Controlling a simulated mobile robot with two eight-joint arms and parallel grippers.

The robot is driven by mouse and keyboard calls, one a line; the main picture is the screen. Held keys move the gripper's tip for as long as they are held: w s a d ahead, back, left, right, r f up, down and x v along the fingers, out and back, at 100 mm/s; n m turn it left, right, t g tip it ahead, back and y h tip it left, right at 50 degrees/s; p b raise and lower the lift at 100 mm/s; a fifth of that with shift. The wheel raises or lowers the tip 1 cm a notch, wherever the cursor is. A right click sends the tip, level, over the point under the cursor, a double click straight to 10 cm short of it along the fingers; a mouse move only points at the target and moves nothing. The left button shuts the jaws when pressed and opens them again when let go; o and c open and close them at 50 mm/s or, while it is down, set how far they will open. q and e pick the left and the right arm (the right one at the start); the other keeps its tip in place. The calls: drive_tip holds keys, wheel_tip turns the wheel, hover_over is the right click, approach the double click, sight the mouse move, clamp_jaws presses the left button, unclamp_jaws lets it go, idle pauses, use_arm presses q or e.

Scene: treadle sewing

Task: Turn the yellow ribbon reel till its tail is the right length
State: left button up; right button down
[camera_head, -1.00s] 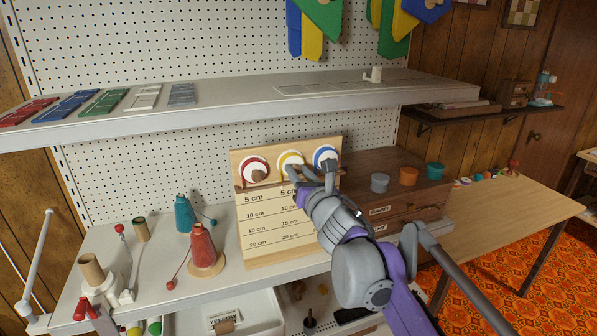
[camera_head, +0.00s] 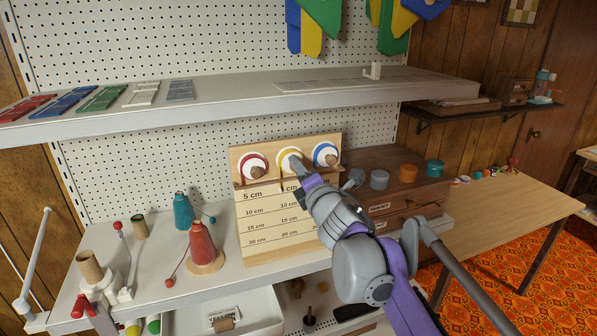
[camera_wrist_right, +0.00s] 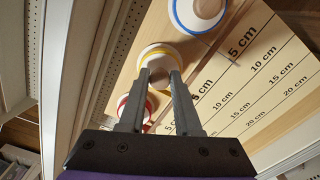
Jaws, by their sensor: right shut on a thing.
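The yellow ribbon reel (camera_head: 284,154) is the middle of three reels on the wooden board (camera_head: 246,222). It is a white disc with a yellow rim. My right gripper (camera_head: 296,163) is at its front, shut on its knob. In the right wrist view, the two fingers (camera_wrist_right: 160,78) stand on either side of the knob, in front of the yellow reel (camera_wrist_right: 152,50). The gripper hides much of the reel's front in the head view. My left gripper is not in view.
The red reel (camera_head: 244,158) and blue reel (camera_head: 325,148) sit close on either side. A red cone (camera_head: 202,243) and teal cone (camera_head: 183,212) stand left of the board. A wooden drawer unit (camera_head: 400,200) with small pots is to the right. A shelf (camera_head: 230,107) runs above.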

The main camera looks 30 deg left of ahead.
use_arm(q)
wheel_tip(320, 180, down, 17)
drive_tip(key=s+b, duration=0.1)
drive_tip(key=b, duration=1.4)
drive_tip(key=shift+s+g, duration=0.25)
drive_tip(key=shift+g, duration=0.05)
use_arm(e)
drive_tip(key=n, duration=2.8)
drive_tip(key=shift+s+a, duration=0.15)
drive_tip(key=shift+s, duration=0.05)
drive_tip(key=c, duration=0.6)
unclamp_jaws()
drive_tip(key=shift+c, duration=0.2)
